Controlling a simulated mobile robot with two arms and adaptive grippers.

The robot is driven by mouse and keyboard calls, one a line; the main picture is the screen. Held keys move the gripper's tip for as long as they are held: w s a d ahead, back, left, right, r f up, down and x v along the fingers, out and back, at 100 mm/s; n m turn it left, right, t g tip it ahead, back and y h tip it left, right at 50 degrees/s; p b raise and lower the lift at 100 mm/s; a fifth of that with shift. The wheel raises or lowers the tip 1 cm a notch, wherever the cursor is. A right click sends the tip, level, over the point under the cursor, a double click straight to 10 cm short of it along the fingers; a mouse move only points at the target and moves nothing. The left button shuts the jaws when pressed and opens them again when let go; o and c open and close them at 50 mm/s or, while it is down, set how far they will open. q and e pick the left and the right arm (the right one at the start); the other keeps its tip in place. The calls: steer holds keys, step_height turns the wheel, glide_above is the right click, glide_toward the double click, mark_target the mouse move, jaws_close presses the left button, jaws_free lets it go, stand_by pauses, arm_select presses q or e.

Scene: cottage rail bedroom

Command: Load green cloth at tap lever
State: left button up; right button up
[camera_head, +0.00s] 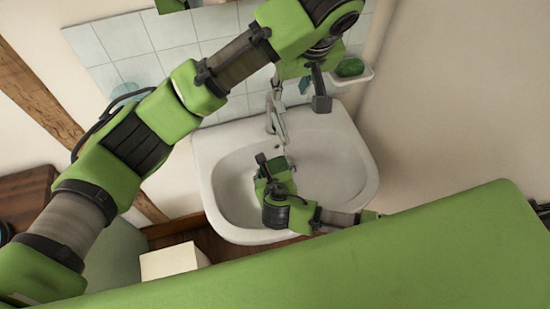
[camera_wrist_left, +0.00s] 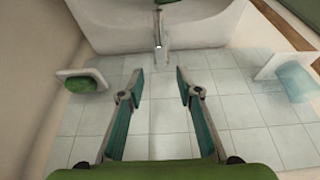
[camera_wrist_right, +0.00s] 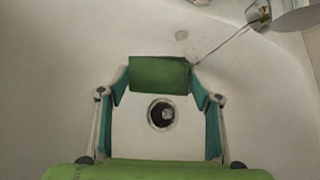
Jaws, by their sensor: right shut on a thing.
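A green cloth (camera_wrist_right: 160,75) is folded into a small block between the fingertips of my right gripper (camera_wrist_right: 160,88). In the head view my right gripper (camera_head: 272,168) is shut on it, low inside the white basin (camera_head: 210,150). The metal tap (camera_head: 274,118) stands at the basin's back edge. It also shows in the left wrist view (camera_wrist_left: 157,25) and, cut off, in the right wrist view (camera_wrist_right: 258,14). My left gripper (camera_head: 302,95) is open and empty, above the back of the basin near the tap. The tap lever cannot be made out clearly.
A soap dish (camera_wrist_left: 62,76) with a green soap (camera_wrist_left: 82,84) is on the wall beside the tap. A clear glass (camera_wrist_left: 293,80) stands at the tap's other side. The drain (camera_wrist_right: 161,114) is below the cloth. A pale box (camera_head: 172,262) is on the floor.

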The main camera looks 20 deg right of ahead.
mark_target(277, 104)
arm_select(q)
steer(key=c, duration=0.5)
steer(key=shift+s+d+f, duration=0.1)
steer(key=shift+s+f, duration=0.05)
steer(key=shift+f, duration=0.1)
jaws_close()
steer(key=s+d+f+g+h, duration=0.3)
steer(key=s+d+g+h, duration=0.2)
steer(key=s+g+h, duration=0.45)
steer(key=w+a+m+t, duration=0.4)
steer(key=w+a+m, duration=1)
steer(key=w+m, duration=0.3)
steer(key=x, duration=0.9)
steer(key=shift+s, duration=0.2)
